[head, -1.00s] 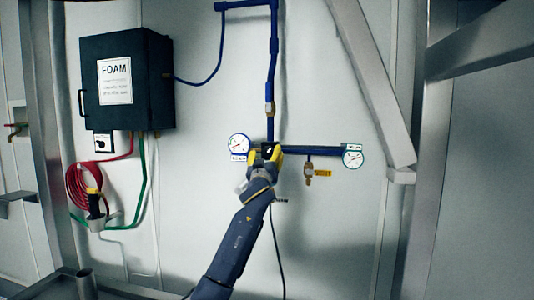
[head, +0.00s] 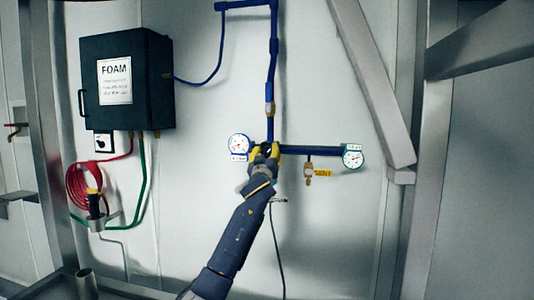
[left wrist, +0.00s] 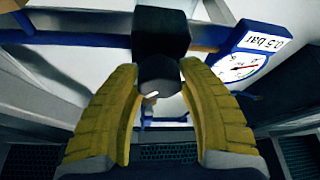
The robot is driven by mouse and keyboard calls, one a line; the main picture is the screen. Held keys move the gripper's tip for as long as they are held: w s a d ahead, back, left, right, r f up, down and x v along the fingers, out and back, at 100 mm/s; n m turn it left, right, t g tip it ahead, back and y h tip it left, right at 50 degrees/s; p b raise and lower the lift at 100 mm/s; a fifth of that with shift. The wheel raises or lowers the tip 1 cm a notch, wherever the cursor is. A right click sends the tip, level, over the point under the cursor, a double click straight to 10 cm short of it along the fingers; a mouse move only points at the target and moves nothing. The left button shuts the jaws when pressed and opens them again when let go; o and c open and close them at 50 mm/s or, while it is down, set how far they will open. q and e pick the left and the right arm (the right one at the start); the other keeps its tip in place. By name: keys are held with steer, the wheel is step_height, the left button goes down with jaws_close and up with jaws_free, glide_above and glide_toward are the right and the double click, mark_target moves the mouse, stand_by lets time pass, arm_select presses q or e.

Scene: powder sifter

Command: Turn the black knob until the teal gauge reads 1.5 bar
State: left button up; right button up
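The black knob (left wrist: 160,60) sits between the yellow fingers of my left gripper (left wrist: 160,85), which appear to press on both its sides. In the head view my left gripper (head: 263,151) is at the blue pipe junction and mostly hides the knob. The teal-rimmed gauge (head: 353,158) is at the right end of the pipe; its needle is too small to read. A blue-rimmed gauge (head: 238,144) is left of the gripper. In the left wrist view a blue-rimmed gauge (left wrist: 238,67) has a label reading 0.5 bar. My right gripper is not in view.
A brass valve (head: 308,172) with a yellow tag hangs under the blue pipe (head: 315,151). A black FOAM box (head: 127,80) and a coiled red hose (head: 80,185) are on the left wall. A diagonal metal beam (head: 375,85) stands at right.

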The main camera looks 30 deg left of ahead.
arm_select(q)
steer(key=c, duration=0.4)
steer(key=shift+m, duration=0.5)
steer(key=shift+c, duration=0.2)
steer(key=m+t+h, duration=0.1)
steer(key=m+h, duration=0.2)
steer(key=m, duration=0.1)
steer(key=shift+r+m, duration=0.1)
steer(key=shift+m, duration=0.2)
steer(key=m+h, duration=0.1)
steer(key=m, duration=0.1)
steer(key=m+h, duration=0.1)
steer(key=m, duration=0.2)
steer(key=shift+h, duration=0.3)
steer(key=m+h, duration=0.1)
steer(key=m, duration=0.2)
steer(key=m+g+h, duration=0.1)
steer(key=m+h, duration=0.1)
steer(key=m, duration=0.2)
steer(key=shift+d+m+g+h, duration=0.15)
steer(key=shift+m+g+h, duration=0.4)
steer(key=shift+m, duration=1.35)
steer(key=o, duration=1.2)
steer(key=shift+d+f, duration=0.1)
steer(key=shift+f, duration=0.1)
